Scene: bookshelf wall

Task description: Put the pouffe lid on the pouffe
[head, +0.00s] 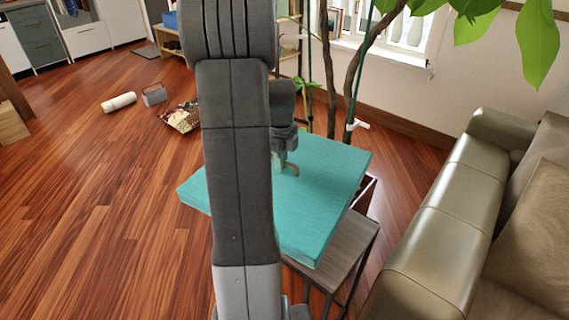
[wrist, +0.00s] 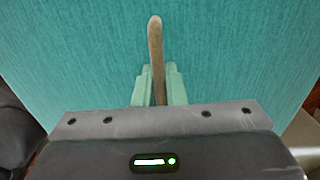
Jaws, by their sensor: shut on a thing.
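The pouffe lid (head: 320,190) is a flat, square teal cushion with a tan loop handle (head: 292,169). My gripper (head: 283,158) is shut on that handle at the lid's middle. In the wrist view the pale green fingers (wrist: 158,85) close on both sides of the handle (wrist: 155,40), and the teal lid (wrist: 240,60) fills the background. The lid looks roughly level, though my arm hides its left-middle part. A dark reddish-brown box edge (head: 367,193) shows under the lid's right side; it may be the pouffe, mostly hidden. I cannot tell whether the lid touches it.
A small table with a grey wooden top (head: 347,245) stands partly under the lid's front right. An olive leather sofa (head: 450,215) is at the right. A plant with tall stems (head: 350,80) stands behind. A patterned cushion (head: 182,117) lies on the floor. The left floor is mostly clear.

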